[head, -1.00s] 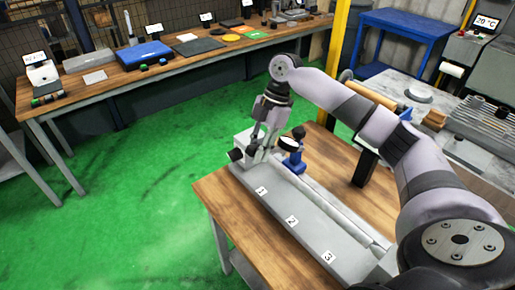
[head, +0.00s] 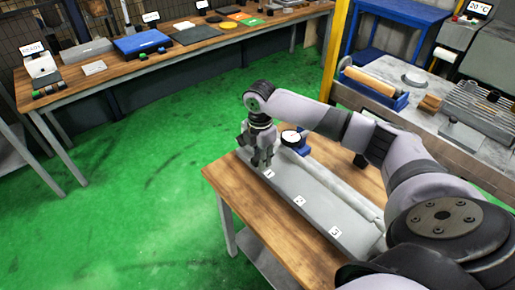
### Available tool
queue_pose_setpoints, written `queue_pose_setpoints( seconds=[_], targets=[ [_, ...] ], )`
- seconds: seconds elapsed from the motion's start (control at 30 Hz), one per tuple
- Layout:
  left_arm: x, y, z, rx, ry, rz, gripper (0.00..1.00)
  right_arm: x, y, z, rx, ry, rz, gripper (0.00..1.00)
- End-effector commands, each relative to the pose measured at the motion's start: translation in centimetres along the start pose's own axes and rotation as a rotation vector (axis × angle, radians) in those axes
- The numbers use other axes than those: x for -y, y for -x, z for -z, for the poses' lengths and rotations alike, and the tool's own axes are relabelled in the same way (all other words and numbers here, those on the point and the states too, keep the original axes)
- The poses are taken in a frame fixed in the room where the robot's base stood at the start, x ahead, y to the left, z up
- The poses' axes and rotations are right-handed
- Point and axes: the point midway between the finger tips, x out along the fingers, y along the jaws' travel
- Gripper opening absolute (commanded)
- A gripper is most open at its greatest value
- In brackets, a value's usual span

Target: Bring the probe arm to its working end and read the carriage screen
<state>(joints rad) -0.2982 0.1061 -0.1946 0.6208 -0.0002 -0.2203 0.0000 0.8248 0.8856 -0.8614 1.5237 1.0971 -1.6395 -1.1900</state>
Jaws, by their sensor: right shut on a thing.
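A long grey bed (head: 318,212) with white labels 1, 2 and 3 lies along the wooden bench top. A light cylindrical bar runs along it. A round white-faced dial (head: 291,138) with a black rim stands at its far end, beside a blue block (head: 305,150). My right gripper (head: 262,162) points down near label 1, left of the dial, and is shut on a small part that its fingers hide. I cannot make out the probe arm or a carriage screen for certain. My left gripper is out of view.
The wooden bench (head: 222,182) has bare room left of the bed. Behind it stand a yellow post (head: 333,50) and a machine table (head: 415,95). A screen (head: 480,8) there reads 20 °C. A long workbench (head: 200,50) with tools stands at the back left.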

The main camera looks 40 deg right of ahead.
Motion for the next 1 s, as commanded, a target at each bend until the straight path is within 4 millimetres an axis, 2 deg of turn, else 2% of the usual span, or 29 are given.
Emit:
queue_pose_setpoints(
  seconds=[0.2,0.3,0.67,0.7,1.0],
  targets=[
    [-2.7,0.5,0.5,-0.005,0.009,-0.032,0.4,0.1,-1.7,0.4,0.063,0.004,0.002,0.0],
    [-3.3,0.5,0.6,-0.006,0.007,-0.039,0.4,0.1,-2.0,0.4,0.077,0.003,0.003,0.0],
    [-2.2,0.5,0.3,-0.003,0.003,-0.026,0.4,0.2,-2.4,0.4,0.084,0.003,0.007,0.0],
    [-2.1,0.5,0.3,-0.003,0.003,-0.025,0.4,0.2,-2.4,0.4,0.084,0.003,0.008,0.25],
    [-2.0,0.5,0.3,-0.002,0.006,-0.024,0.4,0.1,-2.2,0.3,0.084,0.002,0.004,0.45]
  ],
)
